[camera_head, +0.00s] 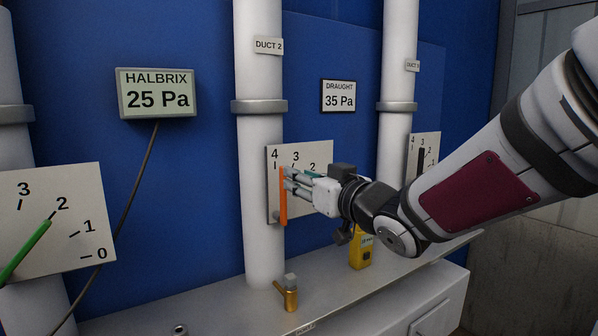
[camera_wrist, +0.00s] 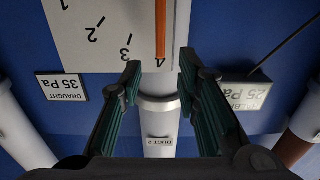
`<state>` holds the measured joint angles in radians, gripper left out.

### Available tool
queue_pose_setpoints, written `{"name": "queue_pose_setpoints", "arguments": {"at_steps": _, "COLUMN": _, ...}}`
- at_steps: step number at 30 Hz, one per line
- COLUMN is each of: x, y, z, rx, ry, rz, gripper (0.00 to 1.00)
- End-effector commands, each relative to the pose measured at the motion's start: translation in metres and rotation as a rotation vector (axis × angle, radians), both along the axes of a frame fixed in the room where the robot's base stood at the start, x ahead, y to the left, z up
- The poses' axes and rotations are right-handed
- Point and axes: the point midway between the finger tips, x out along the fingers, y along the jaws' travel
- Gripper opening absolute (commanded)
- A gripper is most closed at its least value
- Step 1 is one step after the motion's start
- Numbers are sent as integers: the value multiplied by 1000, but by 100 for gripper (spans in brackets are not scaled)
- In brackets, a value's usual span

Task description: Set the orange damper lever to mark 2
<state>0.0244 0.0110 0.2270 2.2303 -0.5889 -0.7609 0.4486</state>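The orange damper lever (camera_head: 283,205) stands nearly upright on the middle dial plate (camera_head: 318,152) of duct 2. Its tip points at mark 4. Mark 2 is on the same plate, to the right of marks 4 and 3 in the head view. My gripper (camera_head: 287,180) is at the lever from the right, and its far finger is partly hidden. In the wrist view, which is upside down, my gripper (camera_wrist: 160,62) is open, with its fingers apart. The lever (camera_wrist: 160,30) shows between and beyond the fingertips, with a gap on either side. I cannot tell whether either finger touches it.
A green lever (camera_head: 27,250) sits near mark 2 on the left plate. A black lever (camera_head: 421,162) is on the right plate. A brass fitting (camera_head: 288,293) and a yellow device (camera_head: 361,250) stand on the ledge below. The HALBRIX display (camera_head: 157,93) reads 25 Pa; the draught sign (camera_head: 338,96) reads 35 Pa.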

Motion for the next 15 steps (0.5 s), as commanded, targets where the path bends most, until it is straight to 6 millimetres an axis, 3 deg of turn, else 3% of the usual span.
{"name": "queue_pose_setpoints", "arguments": {"at_steps": 6, "x": 35, "y": 24, "z": -1, "rx": 0, "ry": 1, "rz": 2, "gripper": 30}}
{"name": "queue_pose_setpoints", "arguments": {"at_steps": 15, "x": 63, "y": 43, "z": 0, "rx": 0, "ry": 1, "rz": -1, "gripper": 30}}
